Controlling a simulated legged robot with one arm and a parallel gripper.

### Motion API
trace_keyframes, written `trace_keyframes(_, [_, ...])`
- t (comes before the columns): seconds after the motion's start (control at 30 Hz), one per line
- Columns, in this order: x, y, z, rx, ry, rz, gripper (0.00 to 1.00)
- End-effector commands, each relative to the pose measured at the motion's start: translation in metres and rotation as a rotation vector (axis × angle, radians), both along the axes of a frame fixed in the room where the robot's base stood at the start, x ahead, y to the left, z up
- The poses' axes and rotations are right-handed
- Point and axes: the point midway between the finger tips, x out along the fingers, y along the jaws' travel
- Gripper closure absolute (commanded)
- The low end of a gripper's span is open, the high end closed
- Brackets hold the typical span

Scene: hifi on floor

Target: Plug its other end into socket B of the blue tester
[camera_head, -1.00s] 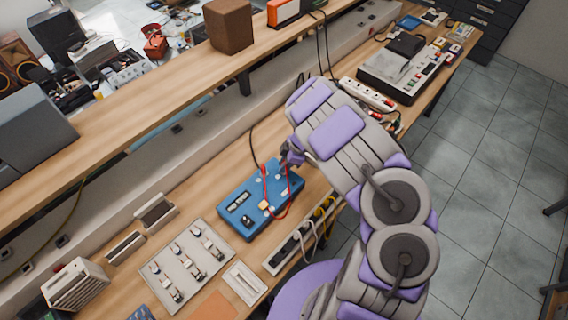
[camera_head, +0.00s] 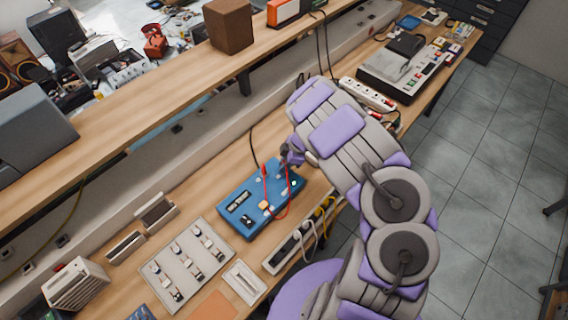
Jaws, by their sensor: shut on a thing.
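The blue tester (camera_head: 233,219) lies on the wooden bench below my gripper. It has a dark display, a dark knob and a pale button on its top. A red cable (camera_head: 289,203) loops over the tester's top, with one end standing up near its back edge. My gripper (camera_head: 284,165) is over the tester's far right part, shut on an end of the red cable. My wrist partly hides the fingertips and the held end. The socket letters are too small to read, and I cannot tell whether the held end touches a socket.
A grey panel with several switches (camera_head: 188,262) and a white tray (camera_head: 244,282) lie left of the tester. A power strip (camera_head: 290,247) runs along the bench's front. A raised wooden shelf (camera_head: 150,105) spans the back. A black cable (camera_head: 252,145) hangs behind the tester.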

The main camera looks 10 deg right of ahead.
Motion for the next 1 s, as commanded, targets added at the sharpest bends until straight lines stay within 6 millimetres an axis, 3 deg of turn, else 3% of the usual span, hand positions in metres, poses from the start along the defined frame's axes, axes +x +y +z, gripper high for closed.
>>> trace_keyframes(0.27, [0.0, -0.002, 0.0, -0.003, 0.0, -0.001, 1.0])
trace_keyframes(0.3, [0.0, -0.002, 0.0, -0.003, -0.001, -0.002, 0.78])
trace_keyframes(0.57, [0.0, 0.0, 0.0, -0.002, -0.001, 0.0, 0.53])
trace_keyframes(0.87, [0.0, 0.0, 0.002, -0.001, 0.0, 0.0, 0.52])
trace_keyframes(1.0, [-0.001, -0.004, 0.012, -0.001, -0.001, 0.0, 0.52])
